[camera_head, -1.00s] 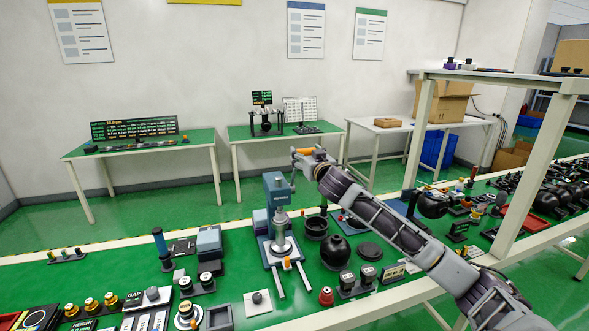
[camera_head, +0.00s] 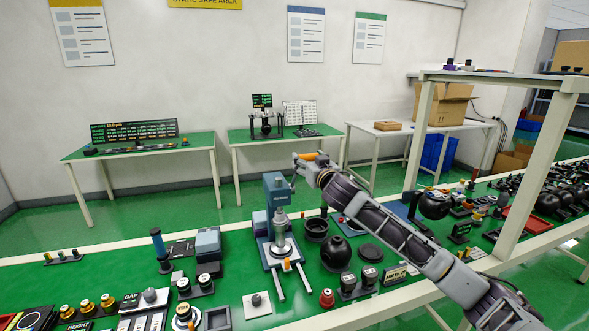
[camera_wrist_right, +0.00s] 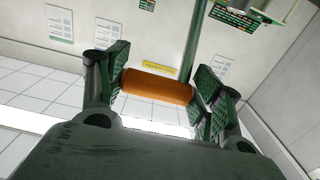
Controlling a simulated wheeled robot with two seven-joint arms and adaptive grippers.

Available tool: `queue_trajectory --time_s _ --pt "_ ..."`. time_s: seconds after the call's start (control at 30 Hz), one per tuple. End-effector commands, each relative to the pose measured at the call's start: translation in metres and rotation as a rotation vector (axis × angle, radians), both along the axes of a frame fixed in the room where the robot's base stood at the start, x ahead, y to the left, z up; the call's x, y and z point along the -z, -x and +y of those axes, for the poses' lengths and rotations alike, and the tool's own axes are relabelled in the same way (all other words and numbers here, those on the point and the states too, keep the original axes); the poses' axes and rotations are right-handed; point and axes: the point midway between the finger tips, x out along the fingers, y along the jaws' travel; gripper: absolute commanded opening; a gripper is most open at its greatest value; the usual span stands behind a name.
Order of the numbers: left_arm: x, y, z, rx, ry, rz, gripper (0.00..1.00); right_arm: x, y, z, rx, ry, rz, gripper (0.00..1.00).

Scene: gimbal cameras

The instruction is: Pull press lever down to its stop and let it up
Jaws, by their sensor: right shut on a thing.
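The press (camera_head: 277,215) is blue-grey and stands on the green bench near the middle of the head view. A lever rises from its head towards my right gripper (camera_head: 308,159), which is at the lever's upper end. The lever's orange handle (camera_head: 310,155) shows at the gripper. In the right wrist view the orange handle (camera_wrist_right: 158,86) lies across between my two finger pads, and the gripper is shut on it. The lever's rod (camera_wrist_right: 196,40) runs upward beside it. My left gripper is not in view.
A black sphere (camera_head: 336,252), dark discs and small parts stand to the right of the press. Blue-grey blocks (camera_head: 208,243) stand to its left. A white-framed shelf post (camera_head: 520,180) rises at the right, beyond my right arm.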

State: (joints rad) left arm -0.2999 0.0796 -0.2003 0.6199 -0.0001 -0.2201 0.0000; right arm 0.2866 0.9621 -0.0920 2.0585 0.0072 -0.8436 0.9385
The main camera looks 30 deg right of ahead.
Motion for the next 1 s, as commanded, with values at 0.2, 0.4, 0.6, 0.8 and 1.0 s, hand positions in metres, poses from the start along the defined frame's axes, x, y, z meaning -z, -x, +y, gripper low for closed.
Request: queue_trajectory --time_s 0.2,0.4,0.6,0.8,1.0 --pt "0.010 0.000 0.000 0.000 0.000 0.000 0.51 0.017 0.006 0.002 0.001 -0.005 0.015 0.37" --pt "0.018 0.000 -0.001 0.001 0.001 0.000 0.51 0.024 0.014 0.004 0.000 -0.005 0.015 0.37" --pt "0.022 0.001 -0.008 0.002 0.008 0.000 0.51 0.026 0.019 0.005 0.000 -0.004 0.013 0.37" --pt "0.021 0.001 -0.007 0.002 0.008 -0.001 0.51 0.025 0.019 0.005 0.001 -0.004 0.013 0.37" --pt "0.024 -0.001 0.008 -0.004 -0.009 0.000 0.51 0.027 0.020 0.005 0.002 -0.004 0.013 0.37"
